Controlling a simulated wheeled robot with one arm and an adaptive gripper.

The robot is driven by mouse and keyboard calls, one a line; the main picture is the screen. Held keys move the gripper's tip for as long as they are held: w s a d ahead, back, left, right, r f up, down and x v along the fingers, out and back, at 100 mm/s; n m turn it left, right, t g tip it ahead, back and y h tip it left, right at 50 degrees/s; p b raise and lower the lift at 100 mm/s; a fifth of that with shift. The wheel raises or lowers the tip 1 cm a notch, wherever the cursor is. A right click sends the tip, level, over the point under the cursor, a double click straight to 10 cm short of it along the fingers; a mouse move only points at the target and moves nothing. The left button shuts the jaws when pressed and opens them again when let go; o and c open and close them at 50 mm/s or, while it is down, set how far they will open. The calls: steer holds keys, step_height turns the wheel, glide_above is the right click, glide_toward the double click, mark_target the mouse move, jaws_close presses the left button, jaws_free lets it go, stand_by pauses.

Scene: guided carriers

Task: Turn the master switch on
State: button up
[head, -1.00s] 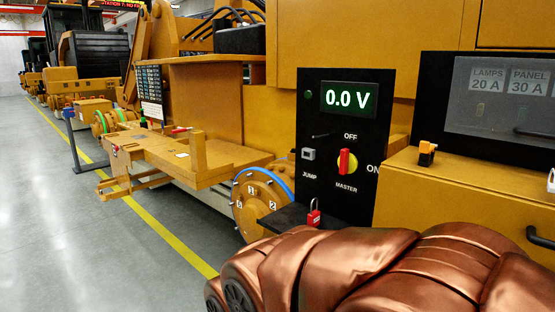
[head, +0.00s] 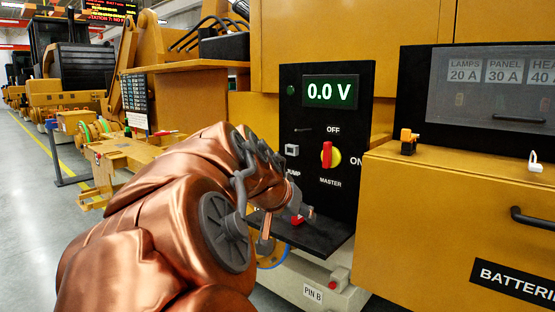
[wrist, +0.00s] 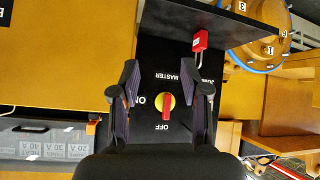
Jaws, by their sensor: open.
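The master switch (head: 327,155) is a red handle on a yellow disc on a black panel (head: 300,113). Its handle stands upright, in line with the OFF label above; ON is to its right. The wrist view shows the switch (wrist: 167,107) upside down, between my open, empty fingers (wrist: 160,70) in the picture; I see no contact. In the head view my gripper (head: 288,228) is low in front of the panel, below and left of the switch, partly hidden by my arm. The display (head: 331,93) above reads 0.0 V.
A red padlock (wrist: 200,40) is by the black shelf (wrist: 225,22) under the panel, close to my gripper in the head view. A yellow cabinet (head: 440,210) stands right of the panel, with an orange and black piece (head: 408,141) on top. The grey floor is clear at far left.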

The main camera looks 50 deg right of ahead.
steer(key=w+d+r+m+g+h+b, duration=0.2)
steer(key=w+d+r+m+h+b, duration=0.15)
steer(key=d+r+h, duration=0.55)
steer(key=b, duration=0.3)
glide_toward(325, 151)
steer(key=d, duration=0.3)
steer(key=shift+t, duration=0.4)
steer(key=shift+d+r+p, duration=0.2)
steer(key=shift+d+p, duration=0.6)
steer(key=shift+d, duration=2.75)
steer(key=shift+s, duration=0.1)
jaws_close()
